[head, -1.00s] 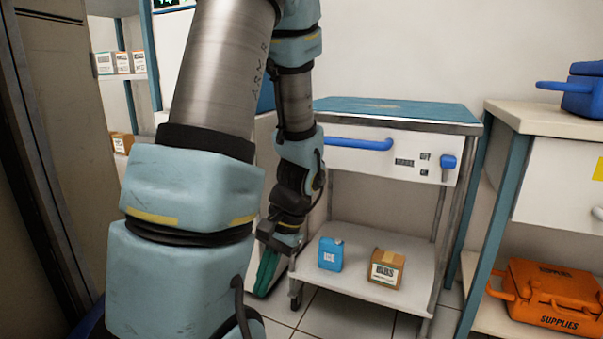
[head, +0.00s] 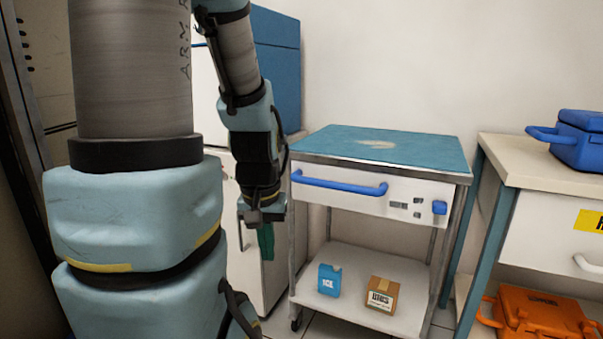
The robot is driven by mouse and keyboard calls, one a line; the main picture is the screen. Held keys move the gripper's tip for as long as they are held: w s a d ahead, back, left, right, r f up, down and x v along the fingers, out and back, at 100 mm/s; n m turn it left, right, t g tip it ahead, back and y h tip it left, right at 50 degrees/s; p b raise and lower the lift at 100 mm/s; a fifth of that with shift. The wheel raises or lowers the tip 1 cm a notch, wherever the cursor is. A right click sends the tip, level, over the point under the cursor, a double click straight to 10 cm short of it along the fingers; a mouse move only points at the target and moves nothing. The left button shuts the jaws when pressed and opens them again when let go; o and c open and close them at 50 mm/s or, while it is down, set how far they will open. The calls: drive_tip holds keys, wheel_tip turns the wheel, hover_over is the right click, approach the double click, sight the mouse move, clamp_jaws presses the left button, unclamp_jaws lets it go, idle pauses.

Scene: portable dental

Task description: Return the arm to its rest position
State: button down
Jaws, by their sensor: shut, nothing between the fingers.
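My arm fills the left of the head view. My gripper (head: 265,240) hangs from the arm's far end, pointing down, in front of a white cabinet and just left of the cart. Its green fingers are together with nothing seen between them. It is apart from the cart, and its fingertips are small in the picture.
A cart (head: 400,147) with a blue top, a shut drawer with a blue handle (head: 340,185), and a lower shelf holding a blue ICE pack (head: 329,280) and a BIBS box (head: 382,295). At right, a bench (head: 540,165) bears a blue case (head: 578,140); an orange case (head: 540,318) is below.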

wheel_tip(320, 180, up, 27)
drive_tip(key=p, duration=2.4)
drive_tip(key=shift+f, duration=0.2)
